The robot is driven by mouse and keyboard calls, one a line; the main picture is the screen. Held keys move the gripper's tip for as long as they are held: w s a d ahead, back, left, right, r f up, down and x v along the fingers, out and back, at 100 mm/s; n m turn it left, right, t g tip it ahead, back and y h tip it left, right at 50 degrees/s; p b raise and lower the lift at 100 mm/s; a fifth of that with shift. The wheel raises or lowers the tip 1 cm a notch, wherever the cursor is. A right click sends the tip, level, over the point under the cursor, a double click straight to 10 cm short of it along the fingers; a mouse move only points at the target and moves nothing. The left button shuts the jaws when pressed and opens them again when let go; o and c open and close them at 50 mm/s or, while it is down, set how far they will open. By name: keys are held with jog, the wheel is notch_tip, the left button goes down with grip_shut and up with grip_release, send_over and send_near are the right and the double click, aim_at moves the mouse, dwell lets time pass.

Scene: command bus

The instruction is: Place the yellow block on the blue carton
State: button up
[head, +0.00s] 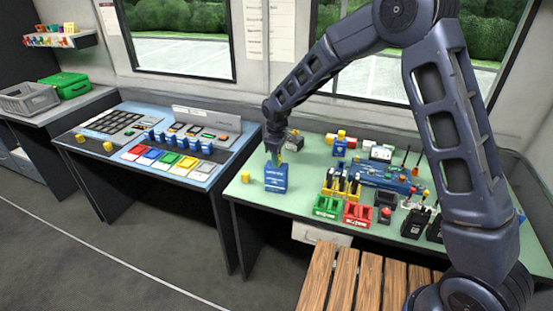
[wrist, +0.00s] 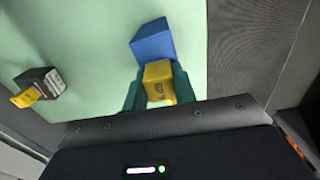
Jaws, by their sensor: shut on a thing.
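The blue carton (head: 276,179) stands upright near the left end of the green table, with white print on its front. In the wrist view the blue carton (wrist: 153,42) shows just beyond the fingertips. My gripper (head: 277,154) is directly above the carton in the head view, pointing down. In the wrist view my gripper (wrist: 158,88) is shut on the yellow block (wrist: 158,75), with a finger on each side and dark marks on one face. The block partly overlaps the carton in that view. I cannot tell whether the block touches the carton's top.
A yellow piece (head: 246,177) stands left of the carton on the green table (head: 250,195). Green (head: 326,207) and red (head: 357,214) holders, radios and tools crowd the table to the right. A blue console (head: 150,145) stands left, and a wooden bench (head: 340,280) in front.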

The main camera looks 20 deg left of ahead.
jog(key=shift+f, duration=0.1)
jog(key=o, duration=1)
notch_tip(320, 180, up, 12)
jog(key=shift+r, duration=0.2)
